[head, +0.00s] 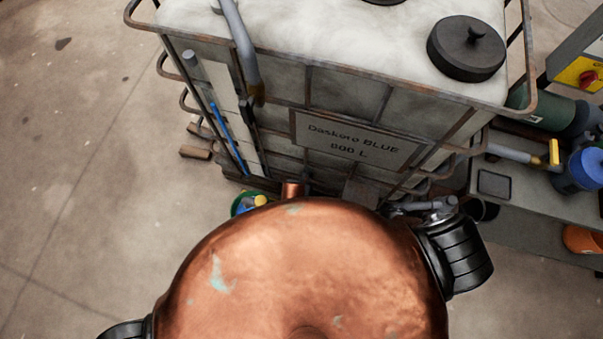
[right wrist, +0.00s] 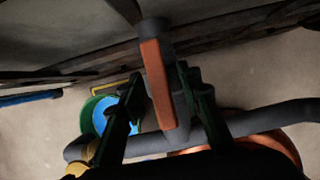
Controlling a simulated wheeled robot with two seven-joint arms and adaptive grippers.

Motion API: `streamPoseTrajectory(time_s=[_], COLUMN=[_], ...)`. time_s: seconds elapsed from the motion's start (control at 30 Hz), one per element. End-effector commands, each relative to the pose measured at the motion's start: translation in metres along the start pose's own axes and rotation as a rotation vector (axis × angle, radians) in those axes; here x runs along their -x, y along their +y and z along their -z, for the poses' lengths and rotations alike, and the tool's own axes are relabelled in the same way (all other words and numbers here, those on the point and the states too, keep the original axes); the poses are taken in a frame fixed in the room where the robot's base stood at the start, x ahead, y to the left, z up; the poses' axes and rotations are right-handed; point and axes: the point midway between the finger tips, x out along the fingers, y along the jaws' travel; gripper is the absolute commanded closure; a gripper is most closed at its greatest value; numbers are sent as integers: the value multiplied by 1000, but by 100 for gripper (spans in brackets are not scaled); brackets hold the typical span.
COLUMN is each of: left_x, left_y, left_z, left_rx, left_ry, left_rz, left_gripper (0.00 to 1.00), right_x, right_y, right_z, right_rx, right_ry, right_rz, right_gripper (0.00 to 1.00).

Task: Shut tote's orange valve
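The tote (head: 240,50) is a large off-white caged tank with a sign reading "Daskoro BLUE 800 L" and a black lid on top. Its orange valve handle (right wrist: 158,85) shows in the right wrist view as a flat bar hanging down from a dark grey fitting. My right gripper (right wrist: 160,76) has its two dark fingers apart, one on each side of the handle. A gap shows at the left finger; I cannot tell if the right finger touches. The valve and right gripper are hidden in the head view. My left gripper is not in view.
A grey pipe (right wrist: 270,119) crosses below the handle. A green container with blue inside (right wrist: 104,117) stands left of it, and a copper-coloured rounded thing (right wrist: 275,143) lies lower right. A grey bench (head: 515,208) with bottles stands at the right. The floor at left is mostly clear.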

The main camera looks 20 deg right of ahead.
Motion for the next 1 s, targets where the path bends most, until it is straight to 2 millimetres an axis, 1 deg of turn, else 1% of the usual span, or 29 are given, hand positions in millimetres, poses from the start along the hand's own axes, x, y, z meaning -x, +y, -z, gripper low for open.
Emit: streamPoseTrajectory(time_s=[0.03, 0.07, 0.43, 0.77, 1.0], left_x=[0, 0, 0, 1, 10], left_y=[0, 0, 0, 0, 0], left_z=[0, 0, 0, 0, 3], left_rx=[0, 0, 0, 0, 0], left_ry=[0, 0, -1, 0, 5], left_rz=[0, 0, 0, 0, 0], left_gripper=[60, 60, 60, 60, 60], right_x=[0, 0, 0, 0, 2], right_y=[0, 0, 0, 0, 0], right_z=[0, 0, 0, 0, 0], right_rx=[0, 0, 0, -9, -83], right_ry=[0, 0, 0, 1, 1], right_rz=[0, 0, 1, 5, 37], right_gripper=[72, 74, 99, 100, 100])
